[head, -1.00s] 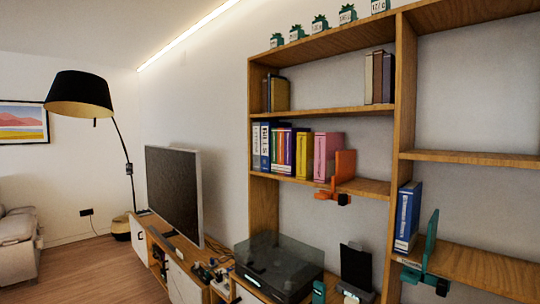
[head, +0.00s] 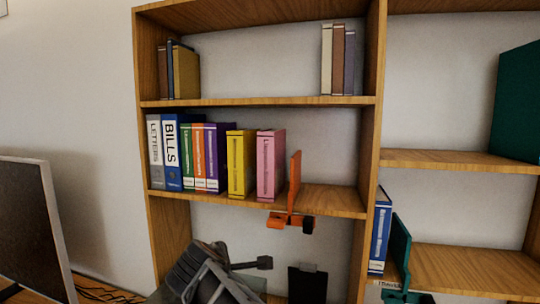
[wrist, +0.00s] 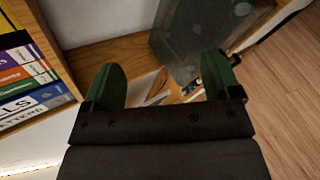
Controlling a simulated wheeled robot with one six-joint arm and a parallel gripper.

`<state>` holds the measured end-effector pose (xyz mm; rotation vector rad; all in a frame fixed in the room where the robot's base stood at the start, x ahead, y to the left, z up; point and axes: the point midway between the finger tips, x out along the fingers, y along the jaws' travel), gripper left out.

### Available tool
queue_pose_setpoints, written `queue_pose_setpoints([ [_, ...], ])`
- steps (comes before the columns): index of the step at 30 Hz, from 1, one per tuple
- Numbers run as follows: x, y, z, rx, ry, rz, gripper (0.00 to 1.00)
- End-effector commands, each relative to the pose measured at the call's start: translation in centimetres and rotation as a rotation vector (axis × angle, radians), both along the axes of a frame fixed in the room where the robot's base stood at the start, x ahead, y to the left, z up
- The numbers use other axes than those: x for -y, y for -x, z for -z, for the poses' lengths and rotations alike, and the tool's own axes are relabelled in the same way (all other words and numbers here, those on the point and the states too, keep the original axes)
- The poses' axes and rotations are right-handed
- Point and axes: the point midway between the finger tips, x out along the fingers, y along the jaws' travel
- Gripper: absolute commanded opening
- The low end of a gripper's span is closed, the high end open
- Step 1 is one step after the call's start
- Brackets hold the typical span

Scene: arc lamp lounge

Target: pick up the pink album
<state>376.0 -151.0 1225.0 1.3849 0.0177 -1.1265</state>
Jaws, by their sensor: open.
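The pink album (head: 270,165) stands upright at the right end of a row on the middle shelf (head: 335,199). A yellow album (head: 240,163) is on its left, with a narrow gap between them. An orange bookend (head: 295,185) stands close on its right. My gripper (wrist: 163,80) is open in the wrist view, with its two green fingers apart and nothing between them. Dark parts of my arm (head: 210,278) show in the head view, below the shelf and to the album's lower left. The pink album is not in the wrist view.
Several binders (head: 183,152) fill the shelf's left end; some show in the wrist view (wrist: 25,75). A blue book (head: 380,232) and green bookend (head: 400,250) are on the lower right shelf. A television (head: 35,230) stands left. The middle shelf is bare right of the orange bookend.

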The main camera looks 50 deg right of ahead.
Motion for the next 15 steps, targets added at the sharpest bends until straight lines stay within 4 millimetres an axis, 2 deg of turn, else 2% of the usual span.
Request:
queue_pose_setpoints([
  [1,1.9,-0.4,-4.2,-0.053,0.168,-0.054,0.83],
  [3,4.2,-0.7,-8.8,-0.157,0.408,-0.125,0.83],
  [6,6.6,-0.7,-14.5,-0.318,0.694,-0.179,0.83],
  [10,8.5,-0.3,-19.6,-0.504,0.950,-0.202,0.83],
  [12,9.2,-0.1,-21.4,-0.579,1.033,-0.202,0.83],
  [15,10.5,-0.4,-22.8,-0.644,1.099,-0.201,0.83],
])
